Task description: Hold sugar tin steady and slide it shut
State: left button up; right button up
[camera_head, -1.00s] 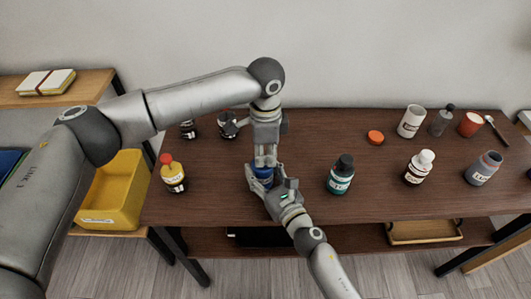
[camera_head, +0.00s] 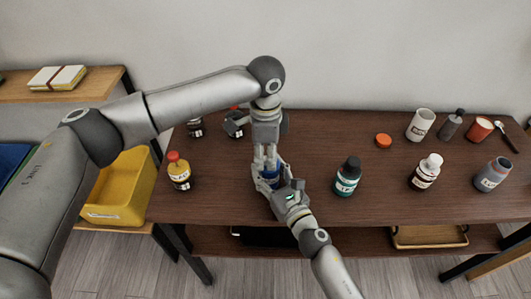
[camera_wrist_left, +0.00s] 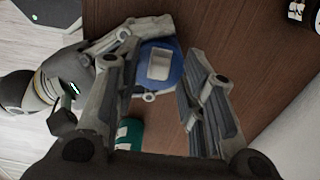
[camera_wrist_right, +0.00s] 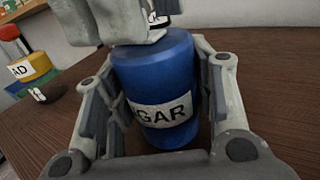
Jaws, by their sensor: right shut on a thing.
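The blue sugar tin (camera_wrist_right: 155,90) stands upright on the dark table, its white label part-readable as sugar in the right wrist view. In the head view only a bit of blue (camera_head: 270,182) shows between the grippers. My right gripper (camera_wrist_right: 158,70) is shut on the tin's sides, one finger on each side. My left gripper (camera_head: 266,163) points down just above the tin. In the left wrist view its fingers are apart (camera_wrist_left: 160,55), with the tin's blue top and a pale raised block (camera_wrist_left: 160,65) between them, not gripped.
A teal-labelled bottle (camera_head: 347,177) stands right of the tin, and a red-capped yellow bottle (camera_head: 179,172) stands left. Dark jars are behind. An orange lid (camera_head: 383,141), a white cup (camera_head: 420,125) and several bottles occupy the right side. A yellow bin (camera_head: 120,190) is off the left edge.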

aim_at(265, 157)
pick_arm(q)
notch_tip(265, 157, up, 12)
dwell(0.4)
jog(key=shift+f, duration=0.15)
pick_arm(e)
jog(key=o, duration=1.2)
jog(key=shift+c, duration=0.2)
